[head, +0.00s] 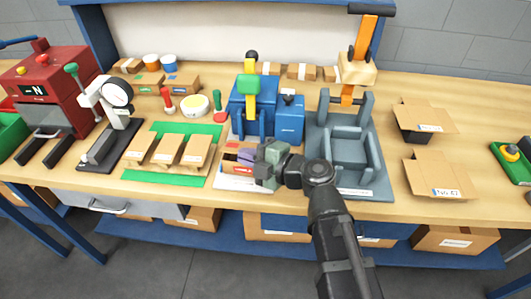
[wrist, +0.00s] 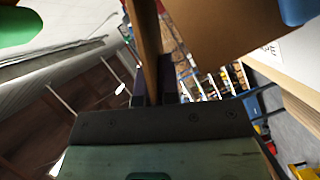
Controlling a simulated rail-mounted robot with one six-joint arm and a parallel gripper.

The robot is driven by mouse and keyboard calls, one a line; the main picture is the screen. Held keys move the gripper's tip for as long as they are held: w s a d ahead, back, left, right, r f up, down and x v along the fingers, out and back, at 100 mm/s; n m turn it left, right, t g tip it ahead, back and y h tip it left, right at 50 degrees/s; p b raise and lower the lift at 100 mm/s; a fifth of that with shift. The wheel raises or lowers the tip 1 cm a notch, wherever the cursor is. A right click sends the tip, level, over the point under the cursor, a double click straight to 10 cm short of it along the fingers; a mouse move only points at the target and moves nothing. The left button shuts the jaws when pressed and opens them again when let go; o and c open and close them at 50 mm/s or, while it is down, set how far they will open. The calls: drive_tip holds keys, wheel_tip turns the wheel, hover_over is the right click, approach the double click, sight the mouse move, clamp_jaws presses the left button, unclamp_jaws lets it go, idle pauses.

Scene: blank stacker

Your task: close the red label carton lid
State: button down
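The red label carton (head: 241,168) stands on the bench in front of the blue machine. Its red label shows, and my gripper and arm hide much of it. My gripper (head: 250,157) is at its top right side. In the wrist view a thin brown cardboard flap, the carton's lid (wrist: 150,45), runs edge-on between the two dark fingers of my gripper (wrist: 154,88). The fingers lie close on both sides of it and look shut on it. The lid stands up rather than lying flat. The finger contact is not visible in the head view.
A blue machine (head: 252,105) stands just behind the carton, and a grey fixture (head: 350,150) is to its right. A green mat (head: 208,178) with several brown blanks lies to its left. Two open cartons sit farther right, the nearer (head: 437,176) blue-labelled.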

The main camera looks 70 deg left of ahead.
idle(0.4)
drive_tip(key=c, duration=1.3)
unclamp_jaws()
drive_tip(key=shift+c, duration=0.2)
wheel_tip(320, 180, up, 20)
drive_tip(key=p, duration=2)
